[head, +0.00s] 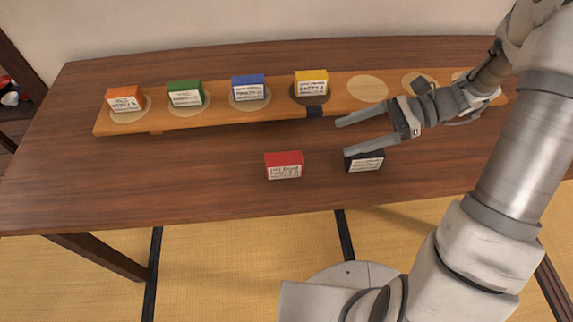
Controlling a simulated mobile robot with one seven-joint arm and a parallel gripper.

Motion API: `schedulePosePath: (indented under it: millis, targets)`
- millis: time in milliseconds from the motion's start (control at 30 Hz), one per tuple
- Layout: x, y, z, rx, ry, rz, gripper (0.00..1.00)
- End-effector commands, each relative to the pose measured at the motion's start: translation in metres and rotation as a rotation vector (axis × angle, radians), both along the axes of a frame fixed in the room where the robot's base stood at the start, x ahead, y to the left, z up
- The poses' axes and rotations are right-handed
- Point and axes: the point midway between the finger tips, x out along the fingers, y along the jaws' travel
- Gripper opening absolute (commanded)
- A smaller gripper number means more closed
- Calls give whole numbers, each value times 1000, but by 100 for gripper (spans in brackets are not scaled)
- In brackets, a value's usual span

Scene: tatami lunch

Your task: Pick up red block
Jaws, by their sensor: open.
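The red block (284,165) sits upright on the dark wooden table, in front of the long wooden board. Its top is red and its front face carries a white label with print. My gripper (342,137) is open and empty. In the picture it is up and to the right of the red block, with its fingers pointing left. It is apart from the red block. The lower finger overlaps the view just above a black block (364,161); I cannot tell the height between them.
A wooden board (230,111) with pale round spots runs along the table's back. Orange (125,99), green (185,93), blue (248,87) and yellow (311,83) blocks stand on it. The table (160,180) is clear left of the red block. Tatami lies below its front edge.

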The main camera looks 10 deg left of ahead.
Motion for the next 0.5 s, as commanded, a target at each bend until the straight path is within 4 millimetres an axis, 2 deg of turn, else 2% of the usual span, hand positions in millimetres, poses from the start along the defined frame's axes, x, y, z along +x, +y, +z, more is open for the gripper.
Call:
schedulePosePath:
  millis: [33, 300, 500]
  targets:
    - [-4, 11, -7, 2, 2, 6, 80]
    - [-17, 64, -30, 0, 0, 8, 80]
    - [-23, 88, -39, -2, -2, 5, 80]
